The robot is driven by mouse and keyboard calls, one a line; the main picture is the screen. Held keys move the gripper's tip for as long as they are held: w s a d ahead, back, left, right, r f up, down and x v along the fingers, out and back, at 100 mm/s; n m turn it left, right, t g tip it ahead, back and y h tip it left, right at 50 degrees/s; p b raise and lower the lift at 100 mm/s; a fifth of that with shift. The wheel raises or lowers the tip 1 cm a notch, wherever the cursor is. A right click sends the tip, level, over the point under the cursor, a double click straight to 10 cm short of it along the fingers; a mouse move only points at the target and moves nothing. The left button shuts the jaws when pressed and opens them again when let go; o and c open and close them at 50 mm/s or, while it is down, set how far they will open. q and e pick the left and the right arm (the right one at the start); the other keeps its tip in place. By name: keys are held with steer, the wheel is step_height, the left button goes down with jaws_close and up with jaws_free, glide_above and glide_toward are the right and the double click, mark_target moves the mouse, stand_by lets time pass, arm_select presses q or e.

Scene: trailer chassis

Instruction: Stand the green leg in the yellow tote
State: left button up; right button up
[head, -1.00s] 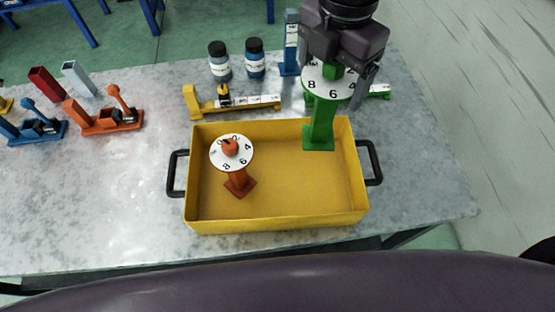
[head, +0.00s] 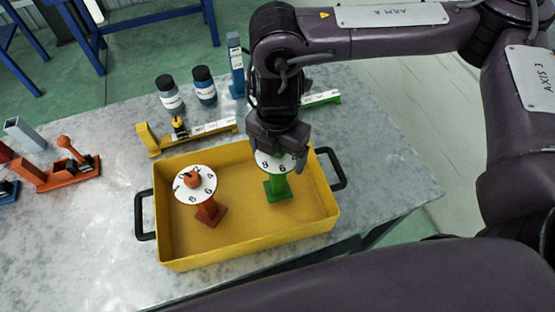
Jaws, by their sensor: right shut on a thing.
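The green leg (head: 277,187) has a white numbered disc near its top and a square green foot. It is upright inside the yellow tote (head: 248,246), in its right half. Its foot appears to be at the tote's floor; I cannot tell if it bears on it. My right gripper (head: 278,152) is above the disc, shut on the leg's top, which it hides. An orange leg (head: 209,212) with a similar numbered disc stands in the tote's left half, apart from the green one. My left gripper is not in view.
Behind the tote are a yellow clamp-like part (head: 190,136), two dark-capped bottles (head: 170,97) and a blue upright part (head: 237,72). A green part (head: 320,98) lies partly behind my arm. Orange parts (head: 60,174) lie left. The tote has black side handles (head: 145,215).

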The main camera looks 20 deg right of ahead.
steer(key=shift+f, duration=1.7)
steer(key=shift+f, duration=0.15)
steer(key=o, duration=1.5)
step_height(320, 180, up, 12)
steer(key=shift+r+b, duration=0.2)
steer(key=shift+b, duration=0.25)
